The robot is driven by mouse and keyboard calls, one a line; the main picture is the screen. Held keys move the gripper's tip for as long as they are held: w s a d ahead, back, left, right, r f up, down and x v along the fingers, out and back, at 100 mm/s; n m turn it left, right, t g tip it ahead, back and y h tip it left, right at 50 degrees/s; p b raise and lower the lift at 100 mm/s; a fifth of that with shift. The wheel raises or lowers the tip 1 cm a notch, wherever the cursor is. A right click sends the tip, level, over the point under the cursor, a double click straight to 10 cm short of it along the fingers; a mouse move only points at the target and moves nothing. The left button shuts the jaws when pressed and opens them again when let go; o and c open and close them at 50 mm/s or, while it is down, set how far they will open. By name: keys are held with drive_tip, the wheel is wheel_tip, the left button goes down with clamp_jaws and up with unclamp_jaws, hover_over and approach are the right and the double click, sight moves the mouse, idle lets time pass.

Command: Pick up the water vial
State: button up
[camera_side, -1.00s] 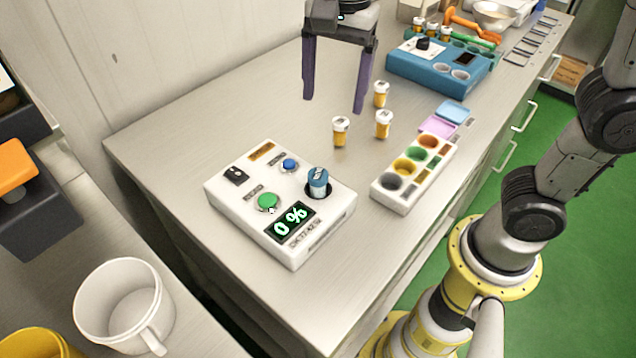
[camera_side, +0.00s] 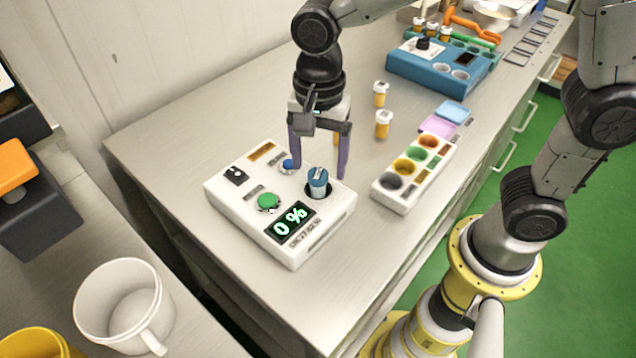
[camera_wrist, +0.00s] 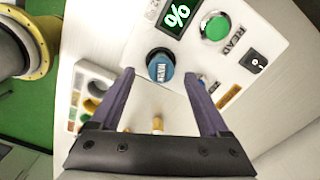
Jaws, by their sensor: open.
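The water vial (camera_side: 317,183) has a blue cap and stands upright in the round dark socket of a white reader device (camera_side: 240,200). The reader's display shows 0 %. In the wrist view the vial's labelled blue cap (camera_wrist: 161,67) lies between the fingertips. My gripper (camera_side: 319,172) is open, with its purple fingers pointing down over the reader around the vial's position. In the wrist view my gripper (camera_wrist: 159,75) has a finger on each side of the cap, with gaps. The vial's lower part is hidden in the socket.
Orange vials with white caps (camera_side: 383,124) stand behind the reader; one is mostly hidden by my gripper. A white tray with coloured wells (camera_side: 410,180) is to the right. A blue device (camera_side: 440,68) stands farther back.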

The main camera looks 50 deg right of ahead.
sight(318, 173)
drive_tip(key=shift+f, duration=1.85)
drive_tip(key=shift+w, duration=0.1)
clamp_jaws()
